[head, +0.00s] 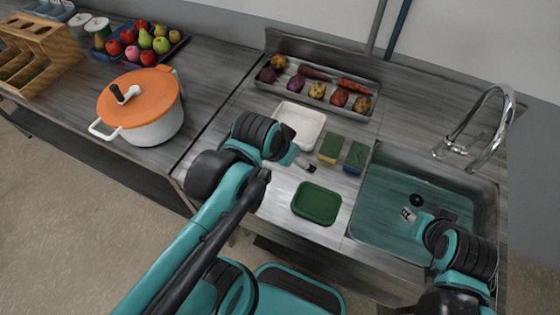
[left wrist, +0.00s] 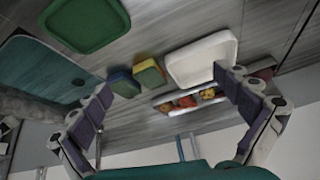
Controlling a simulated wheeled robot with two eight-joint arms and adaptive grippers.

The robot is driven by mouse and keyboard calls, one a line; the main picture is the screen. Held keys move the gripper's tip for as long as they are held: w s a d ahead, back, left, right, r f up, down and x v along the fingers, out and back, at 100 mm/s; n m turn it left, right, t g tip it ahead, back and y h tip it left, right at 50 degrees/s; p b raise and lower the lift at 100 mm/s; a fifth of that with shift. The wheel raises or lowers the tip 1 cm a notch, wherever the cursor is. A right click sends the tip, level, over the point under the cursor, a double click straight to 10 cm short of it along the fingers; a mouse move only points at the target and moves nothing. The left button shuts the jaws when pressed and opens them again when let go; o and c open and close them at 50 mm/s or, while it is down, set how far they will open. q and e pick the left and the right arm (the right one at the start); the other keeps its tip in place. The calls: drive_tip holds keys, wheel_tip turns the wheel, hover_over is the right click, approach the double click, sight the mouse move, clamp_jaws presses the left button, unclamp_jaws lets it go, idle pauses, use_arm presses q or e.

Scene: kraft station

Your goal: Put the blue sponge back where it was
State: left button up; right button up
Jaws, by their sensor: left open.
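The blue sponge (head: 355,157), with a green top, lies on the counter by the sink's left edge. It also shows in the left wrist view (left wrist: 123,84). A yellow sponge (head: 331,148) with a green top lies just left of it; the left wrist view shows it too (left wrist: 148,74). My left gripper (head: 308,166) is open and empty above the counter, left of the sponges, between the white tray (head: 287,107) and the green tray (head: 316,204). Both sponges show between its fingers (left wrist: 162,80) in the wrist view, farther off. My right gripper (head: 408,215) is over the sink; its jaws are too small to judge.
The sink (head: 385,235) with its tap (head: 487,130) is at the right. A metal tray (head: 262,86) of vegetables stands behind the white tray. A white pot (head: 150,132) with an orange lid, a fruit tray (head: 178,42) and a wooden rack (head: 45,45) are at the left.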

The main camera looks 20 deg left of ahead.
use_arm(q)
drive_tip(key=s+a+f+n, duration=0.1)
drive_tip(key=s+n+t, duration=0.1)
drive_tip(key=shift+s+a+f+n+y, duration=0.35)
drive_tip(key=shift+a+f+n+y, duration=0.05)
